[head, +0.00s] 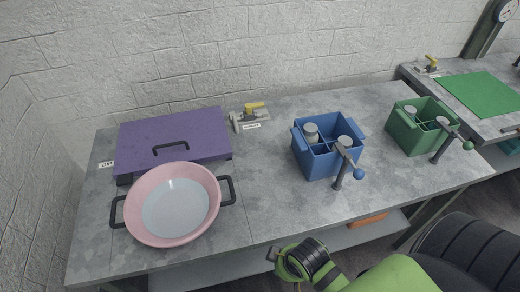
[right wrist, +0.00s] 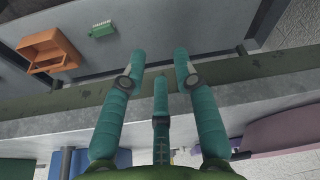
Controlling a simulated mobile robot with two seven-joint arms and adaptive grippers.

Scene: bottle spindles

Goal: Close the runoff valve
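A small valve (head: 248,115) with a yellow lever stands at the back of the near bench, right of the purple lid. Its lever lies about level, pointing right; the label below is too small to read. A second yellow-handled valve (head: 430,66) stands at the back of the right bench. I cannot tell from the labels which is the runoff valve. My right gripper (right wrist: 159,70) is open and empty in the right wrist view, its teal fingers spread near the bench's front edge, apart from both valves. My left gripper is not in view.
A pink basin (head: 198,225) with black handles sits before the purple lid (head: 190,132). A blue crate (head: 318,165) and a green crate (head: 408,140) hold bottles, each beside an upright post with a knob. An orange bin (right wrist: 50,50) and a green brush (right wrist: 103,29) lie below.

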